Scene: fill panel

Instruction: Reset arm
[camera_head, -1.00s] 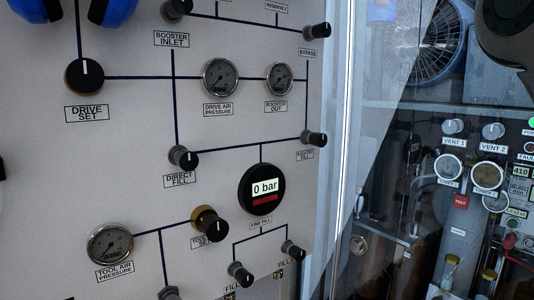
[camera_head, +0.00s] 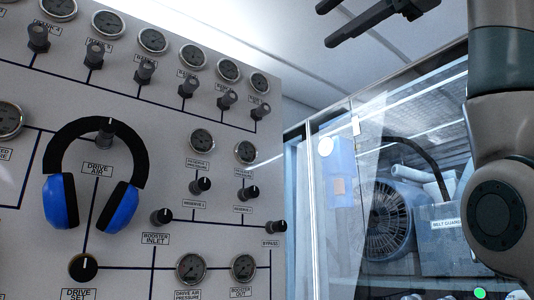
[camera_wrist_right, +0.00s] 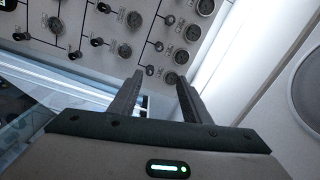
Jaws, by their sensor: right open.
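My right gripper (camera_head: 332,24) shows at the top of the head view, in front of the ceiling and to the right of the fill panel (camera_head: 150,125). Its fingers are apart with nothing between them. In the right wrist view both fingers of the right gripper (camera_wrist_right: 157,88) are spread and empty, with the panel beyond them, apart from them. My right arm (camera_head: 497,150) hangs down the right edge of the head view. My left gripper is not in view.
Blue and black ear defenders (camera_head: 62,201) hang on the panel around the DRIVE AIR knob (camera_head: 105,132). Several gauges and knobs cover the panel. A glass enclosure (camera_head: 345,190) with a fan (camera_head: 388,222) stands to the right. The space below the gripper looks free.

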